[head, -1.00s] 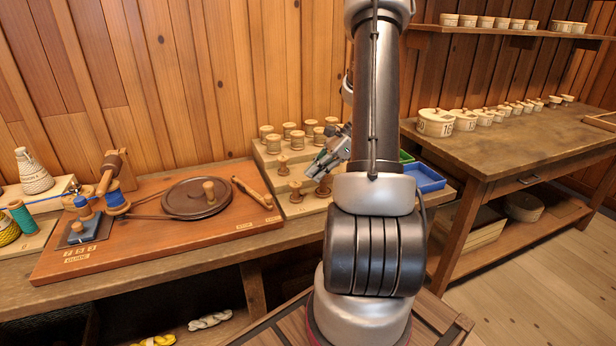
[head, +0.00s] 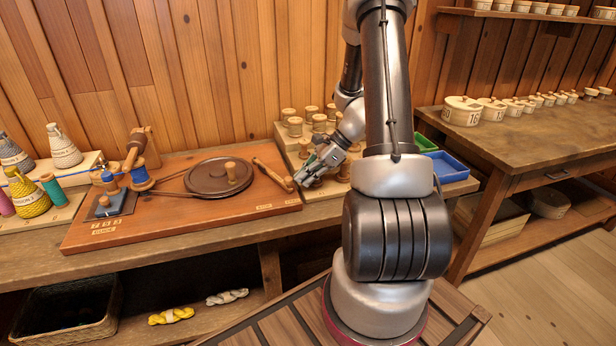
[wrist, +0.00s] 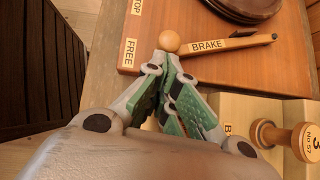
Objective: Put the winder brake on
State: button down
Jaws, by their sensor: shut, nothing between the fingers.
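The winder's brake is a wooden lever (head: 271,172) at the right end of the reddish board, with a ball knob on its end. In the wrist view the lever (wrist: 235,42) carries a BRAKE label, and its knob (wrist: 169,41) lies nearer the FREE label (wrist: 130,52) than the STOP label (wrist: 137,7). My gripper (wrist: 163,58) is shut and empty, its green-padded fingertips right beside the knob. I cannot tell whether they touch it. In the head view my gripper (head: 300,182) is at the lever's knob end, partly covering it.
Wooden spools (head: 295,126) stand on a stepped rack behind my gripper. A blue tray (head: 447,170) is to the right. One spool (wrist: 285,138) is close to my fingers.

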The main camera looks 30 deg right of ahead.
jog(key=shift+m+t+h, duration=0.3)
jog(key=shift+m+t, duration=0.2)
jog(key=shift+m, duration=0.3)
jog(key=a, duration=0.9)
jog(key=shift+s+a, duration=0.25)
jog(key=shift+s, duration=0.1)
